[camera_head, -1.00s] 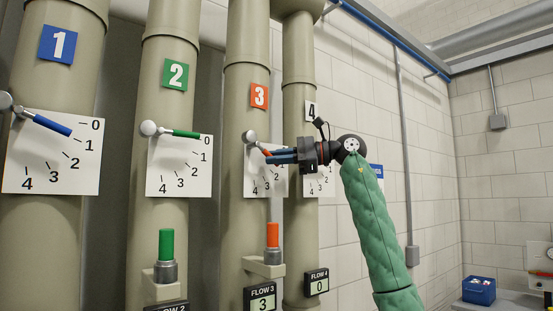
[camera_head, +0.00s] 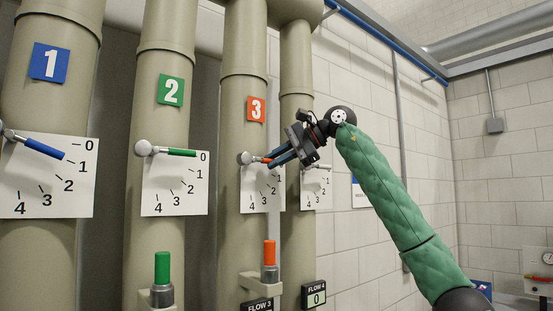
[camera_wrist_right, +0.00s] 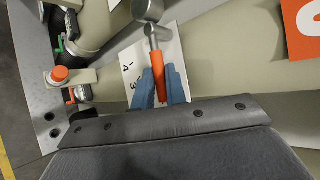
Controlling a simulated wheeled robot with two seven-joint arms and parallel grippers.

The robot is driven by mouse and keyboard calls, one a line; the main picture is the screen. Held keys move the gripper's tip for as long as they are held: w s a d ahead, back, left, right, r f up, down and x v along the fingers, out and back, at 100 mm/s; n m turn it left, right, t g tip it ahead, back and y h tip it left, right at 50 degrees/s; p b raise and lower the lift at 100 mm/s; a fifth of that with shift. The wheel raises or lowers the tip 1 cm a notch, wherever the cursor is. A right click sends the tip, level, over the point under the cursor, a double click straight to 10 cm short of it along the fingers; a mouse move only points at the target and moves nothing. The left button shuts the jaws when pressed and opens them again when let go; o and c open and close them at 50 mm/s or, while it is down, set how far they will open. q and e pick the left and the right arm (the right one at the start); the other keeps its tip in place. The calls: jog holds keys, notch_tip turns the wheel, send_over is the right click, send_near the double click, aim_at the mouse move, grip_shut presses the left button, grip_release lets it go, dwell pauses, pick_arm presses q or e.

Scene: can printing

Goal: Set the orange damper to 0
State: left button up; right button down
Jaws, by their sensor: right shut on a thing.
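The orange damper handle (camera_head: 265,160) reaches right from its metal pivot on pipe 3, tilted slightly down across the white dial plate (camera_head: 247,196). Marks for the higher numbers show below it; the top right of the dial, where the 0 would be, is hidden by my gripper. My right gripper (camera_head: 273,159) is shut on the orange handle, coming from the right. In the right wrist view the orange handle (camera_wrist_right: 158,77) sits between the blue fingers, with its metal stem past the fingertips. My left gripper is not in view.
The blue damper handle (camera_head: 44,149) and the green damper handle (camera_head: 180,152) stand on their pipes to the left. An orange-topped post (camera_head: 269,253) sticks up below the dial. Pipe 4 (camera_head: 292,235) stands close behind my right gripper.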

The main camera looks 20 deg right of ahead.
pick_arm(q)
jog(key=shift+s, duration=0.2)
pick_arm(e)
jog(key=shift+f, duration=0.1)
jog(key=c, duration=1.4)
grip_release()
jog(key=shift+a, duration=0.15)
jog(key=shift+c, duration=0.2)
pick_arm(q)
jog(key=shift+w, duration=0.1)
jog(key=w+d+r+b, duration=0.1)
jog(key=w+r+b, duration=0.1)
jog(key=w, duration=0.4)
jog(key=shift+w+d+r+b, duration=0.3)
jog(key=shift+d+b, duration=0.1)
jog(key=shift+b, duration=0.25)
pick_arm(e)
jog(key=v, duration=0.7)
jog(key=shift+d+r, duration=0.25)
jog(key=shift+r, duration=0.05)
jog(key=shift+s, duration=0.1)
